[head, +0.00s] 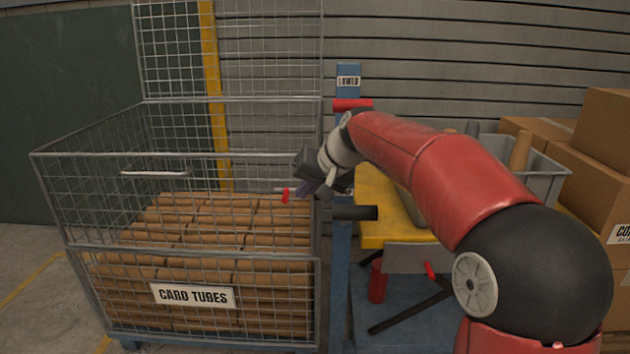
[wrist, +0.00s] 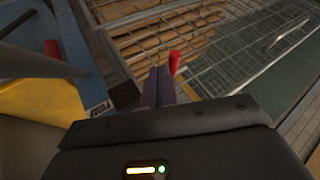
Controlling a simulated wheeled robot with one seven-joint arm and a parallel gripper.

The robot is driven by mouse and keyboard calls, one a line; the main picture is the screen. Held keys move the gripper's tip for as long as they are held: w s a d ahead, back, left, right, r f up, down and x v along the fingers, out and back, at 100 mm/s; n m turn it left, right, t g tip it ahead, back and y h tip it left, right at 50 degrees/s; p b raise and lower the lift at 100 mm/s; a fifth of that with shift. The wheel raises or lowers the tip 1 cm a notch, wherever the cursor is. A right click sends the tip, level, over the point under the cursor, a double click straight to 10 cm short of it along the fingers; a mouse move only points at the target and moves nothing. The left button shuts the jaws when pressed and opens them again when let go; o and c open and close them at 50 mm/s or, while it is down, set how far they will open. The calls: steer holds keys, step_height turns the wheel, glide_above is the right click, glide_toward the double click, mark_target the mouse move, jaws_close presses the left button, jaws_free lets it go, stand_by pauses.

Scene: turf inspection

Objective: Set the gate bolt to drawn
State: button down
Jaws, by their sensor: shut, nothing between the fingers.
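The gate bolt shows as a thin light rod with a red knob (head: 286,195) at the right side of the mesh cage. The red knob also shows in the wrist view (wrist: 174,62), just beyond my fingertips and slightly to their right. My gripper (head: 307,188) is at the cage's right edge, close beside the knob. In the wrist view my gripper (wrist: 158,86) has its two fingers together with nothing between them. I cannot tell whether the fingers touch the knob. The gripper and wrist hide part of the bolt, so its position is unclear.
The mesh cage (head: 180,248) holds stacked card tubes. Right of it stand a blue post (head: 347,82) with a red handle (head: 352,104), a black bar (head: 355,213) and a yellow-topped stand (head: 383,236). A grey bin (head: 545,178) and cardboard boxes (head: 606,130) are at the right.

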mark_target(277, 193)
steer(key=shift+x, duration=1.25)
steer(key=a+p, duration=0.1)
steer(key=a, duration=0.4)
steer(key=shift+w+p, duration=0.1)
steer(key=shift+p, duration=0.3)
steer(key=shift+r, duration=0.2)
